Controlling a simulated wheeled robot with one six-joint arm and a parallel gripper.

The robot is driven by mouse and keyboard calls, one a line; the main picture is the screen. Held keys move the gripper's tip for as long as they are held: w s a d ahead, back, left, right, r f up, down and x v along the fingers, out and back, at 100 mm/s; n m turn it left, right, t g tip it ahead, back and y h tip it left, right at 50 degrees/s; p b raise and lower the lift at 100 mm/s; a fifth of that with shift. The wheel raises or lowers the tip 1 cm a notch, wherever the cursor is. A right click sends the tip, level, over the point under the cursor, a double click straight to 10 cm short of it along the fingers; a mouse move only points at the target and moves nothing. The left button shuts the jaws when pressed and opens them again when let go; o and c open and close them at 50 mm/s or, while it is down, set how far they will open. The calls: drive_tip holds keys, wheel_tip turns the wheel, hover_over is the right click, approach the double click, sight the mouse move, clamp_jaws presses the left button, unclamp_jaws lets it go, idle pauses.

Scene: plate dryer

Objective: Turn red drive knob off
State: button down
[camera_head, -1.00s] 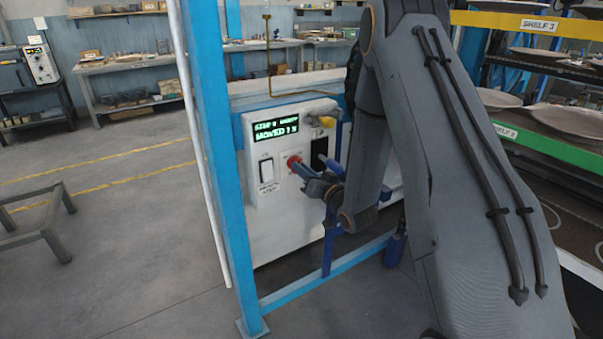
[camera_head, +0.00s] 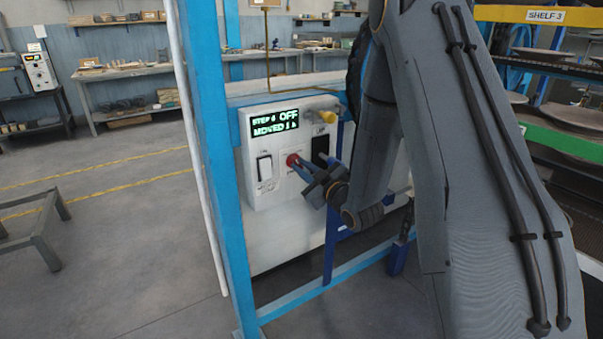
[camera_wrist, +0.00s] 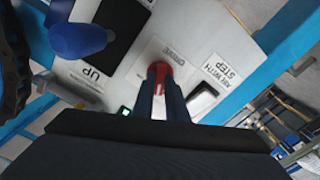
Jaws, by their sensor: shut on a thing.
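The red drive knob (camera_head: 292,160) is on the white control panel (camera_head: 262,217), below the green-lit display. In the wrist view the red knob (camera_wrist: 158,72) shows between and past the fingertips, next to the printed word DRIVE. My gripper (camera_head: 303,168) reaches the knob from the right; in the wrist view its two fingers (camera_wrist: 165,80) are shut on it. The fingers hide part of the knob.
A blue post (camera_head: 212,150) stands left of the panel. Plate shelves (camera_head: 545,15) stand at the right.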

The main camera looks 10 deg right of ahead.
drive_tip(key=shift+n+b, duration=0.9)
drive_tip(key=shift+n, duration=0.6)
drive_tip(key=c, duration=1.8)
unclamp_jaws()
drive_tip(key=shift+o, duration=0.2)
drive_tip(key=b+v, duration=0.1)
drive_tip(key=v, duration=0.6)
drive_tip(key=shift+s, duration=0.4)
